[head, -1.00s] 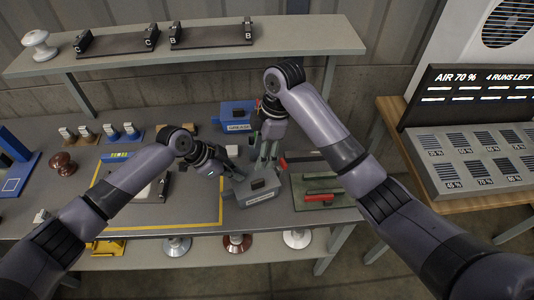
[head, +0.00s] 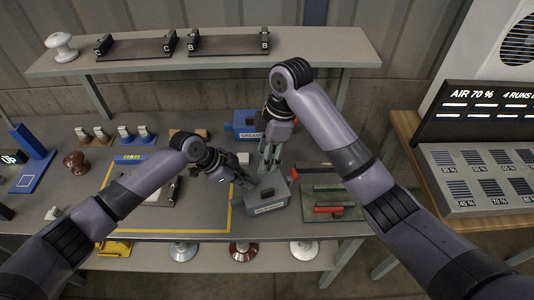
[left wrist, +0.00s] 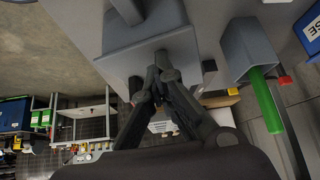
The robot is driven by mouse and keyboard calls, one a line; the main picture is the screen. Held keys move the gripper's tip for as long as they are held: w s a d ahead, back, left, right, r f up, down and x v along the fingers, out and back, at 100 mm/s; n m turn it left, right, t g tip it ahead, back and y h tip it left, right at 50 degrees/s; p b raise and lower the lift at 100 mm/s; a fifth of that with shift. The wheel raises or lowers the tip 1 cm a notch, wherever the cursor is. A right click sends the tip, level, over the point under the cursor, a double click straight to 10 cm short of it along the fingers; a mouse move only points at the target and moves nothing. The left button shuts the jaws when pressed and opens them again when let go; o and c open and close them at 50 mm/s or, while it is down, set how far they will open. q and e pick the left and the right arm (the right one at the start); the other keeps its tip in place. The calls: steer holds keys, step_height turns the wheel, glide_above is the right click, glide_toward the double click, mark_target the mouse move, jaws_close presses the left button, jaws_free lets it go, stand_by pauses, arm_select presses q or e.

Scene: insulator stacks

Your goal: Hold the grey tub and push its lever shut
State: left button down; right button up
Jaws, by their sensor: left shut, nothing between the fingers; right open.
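The grey tub (head: 268,205) stands on the bench with a label on its front and a dark raised part on top. My left gripper (head: 248,185) is shut and empty at the tub's left side. In the left wrist view its fingertips (left wrist: 160,66) are close against a grey box face (left wrist: 130,62), apparently the tub; contact is unclear. My right gripper (head: 270,160) is open, fingers pointing down just behind the tub. A small red end (head: 294,173) shows at the tub's right; I cannot tell whether it is the tub's lever.
A blue tub labelled GREASE (head: 246,122) stands behind. A green mat (head: 335,195) with a red-handled tool lies at the right. A yellow-outlined area (head: 165,231) is at the left. A shelf (head: 225,64) spans the back.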

steer(key=v, duration=1.2)
steer(key=shift+s, duration=0.15)
